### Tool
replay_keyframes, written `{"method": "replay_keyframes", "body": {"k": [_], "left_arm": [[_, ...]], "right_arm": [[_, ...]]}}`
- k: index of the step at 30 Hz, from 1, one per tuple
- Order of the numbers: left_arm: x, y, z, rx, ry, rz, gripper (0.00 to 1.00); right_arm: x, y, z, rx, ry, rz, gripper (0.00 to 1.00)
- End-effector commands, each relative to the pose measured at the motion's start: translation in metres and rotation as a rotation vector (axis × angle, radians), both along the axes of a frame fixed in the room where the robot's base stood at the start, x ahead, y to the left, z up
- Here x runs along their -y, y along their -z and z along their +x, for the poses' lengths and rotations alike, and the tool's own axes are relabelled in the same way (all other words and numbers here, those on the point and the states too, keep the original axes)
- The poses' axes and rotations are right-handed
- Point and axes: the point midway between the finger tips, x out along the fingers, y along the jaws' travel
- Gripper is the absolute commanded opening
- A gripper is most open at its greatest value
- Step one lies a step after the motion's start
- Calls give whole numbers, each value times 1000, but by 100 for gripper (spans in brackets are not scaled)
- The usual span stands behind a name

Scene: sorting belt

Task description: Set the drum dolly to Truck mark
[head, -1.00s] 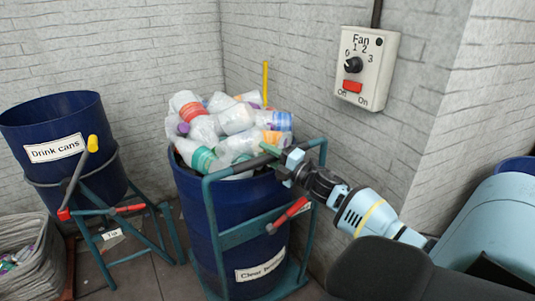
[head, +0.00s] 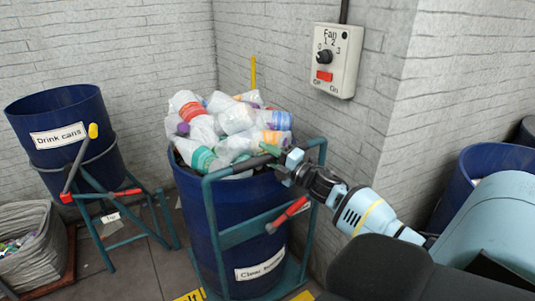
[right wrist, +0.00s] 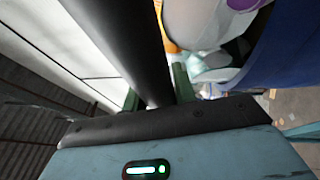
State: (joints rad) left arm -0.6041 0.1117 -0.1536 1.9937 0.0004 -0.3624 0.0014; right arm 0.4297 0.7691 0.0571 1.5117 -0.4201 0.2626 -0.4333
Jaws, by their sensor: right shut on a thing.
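The drum dolly (head: 211,222) is a teal tube frame with a red lever (head: 287,215). It carries a blue drum (head: 190,215) labelled "Clear bo…", heaped with clear bottles (head: 236,120). My right gripper (head: 276,157) is shut on the dolly's dark handle bar (head: 240,166) at the drum's rim. The right wrist view shows the black bar (right wrist: 125,50) running between the green fingers of the gripper (right wrist: 157,92). No Truck mark can be read here. My left gripper is out of view.
A yellow floor marking (head: 188,296), its lettering mostly cut off, lies at the dolly's foot. Left stand a "Drink cans" drum (head: 60,115) on a teal stand and a grey sack (head: 30,240). A fan switch box (head: 337,60) hangs on the wall. Another blue drum (head: 490,160) stands right.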

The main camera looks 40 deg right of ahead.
Motion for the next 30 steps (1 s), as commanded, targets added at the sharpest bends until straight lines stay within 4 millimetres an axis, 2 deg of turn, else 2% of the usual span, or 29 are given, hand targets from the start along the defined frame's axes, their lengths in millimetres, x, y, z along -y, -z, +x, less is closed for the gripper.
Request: {"method": "replay_keyframes", "body": {"k": [9, 10, 15, 24, 30], "left_arm": [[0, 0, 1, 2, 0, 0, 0], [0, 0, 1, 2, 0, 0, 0], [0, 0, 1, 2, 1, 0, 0], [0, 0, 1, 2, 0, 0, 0], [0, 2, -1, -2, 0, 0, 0]], "right_arm": [[0, 1, 0, -2, 0, 1, 0], [0, 1, 0, -1, 0, 1, 28], [0, 1, 0, -1, 0, 0, 49], [0, 0, -1, 0, 0, 0, 49], [3, 5, -17, -3, 0, 0, 49]]}}
